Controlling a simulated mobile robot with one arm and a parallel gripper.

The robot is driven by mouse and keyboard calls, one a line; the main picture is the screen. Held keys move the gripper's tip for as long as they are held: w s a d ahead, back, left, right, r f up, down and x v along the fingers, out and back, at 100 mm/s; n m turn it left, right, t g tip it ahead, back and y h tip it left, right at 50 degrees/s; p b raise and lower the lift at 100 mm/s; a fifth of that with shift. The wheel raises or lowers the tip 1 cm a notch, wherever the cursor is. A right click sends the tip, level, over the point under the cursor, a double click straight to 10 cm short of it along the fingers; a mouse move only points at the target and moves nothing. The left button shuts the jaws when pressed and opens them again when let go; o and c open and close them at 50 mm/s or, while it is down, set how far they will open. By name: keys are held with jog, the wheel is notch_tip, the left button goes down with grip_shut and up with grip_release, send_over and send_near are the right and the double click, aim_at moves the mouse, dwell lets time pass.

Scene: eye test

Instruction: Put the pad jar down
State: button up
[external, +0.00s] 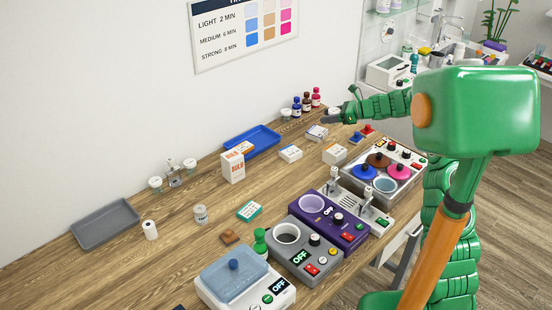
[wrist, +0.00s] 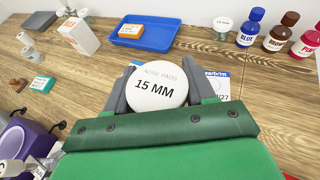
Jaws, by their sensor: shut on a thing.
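The pad jar (wrist: 158,88) has a round white lid that reads "NOSE PADS 15 MM". In the wrist view it sits between the two grey fingers of my gripper (wrist: 160,92), which are shut on it. The lid faces the camera and the jar's lower part is hidden. In the external view my gripper (external: 332,119) is at the back right of the wooden table, right of the coloured bottles, with a small white part of the jar (external: 334,110) beside it. I cannot tell whether the jar's bottom touches the table.
Blue, brown and pink bottles (wrist: 282,32) stand right of the jar, with another small jar (wrist: 223,24) beside them. A printed box (wrist: 216,82) is partly hidden behind my gripper. A blue tray (wrist: 147,32) and a white-orange box (wrist: 79,36) stand left. Bare wood shows between them.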

jog(key=shift+s+a+r, duration=0.2)
jog(key=shift+s+r, duration=0.25)
jog(key=shift+r, duration=0.05)
jog(key=shift+s+a+r, duration=0.2)
jog(key=shift+s+r, duration=0.2)
jog(key=shift+r, duration=0.05)
send_over(313, 130)
jog(key=f, duration=0.5)
jog(key=s+f, duration=0.1)
jog(key=f, duration=0.2)
jog(key=shift+d+f, duration=0.25)
jog(key=shift+f, duration=0.05)
jog(key=shift+w+a+f, duration=0.2)
jog(key=shift+w+f, duration=0.3)
jog(key=shift+f, duration=1.65)
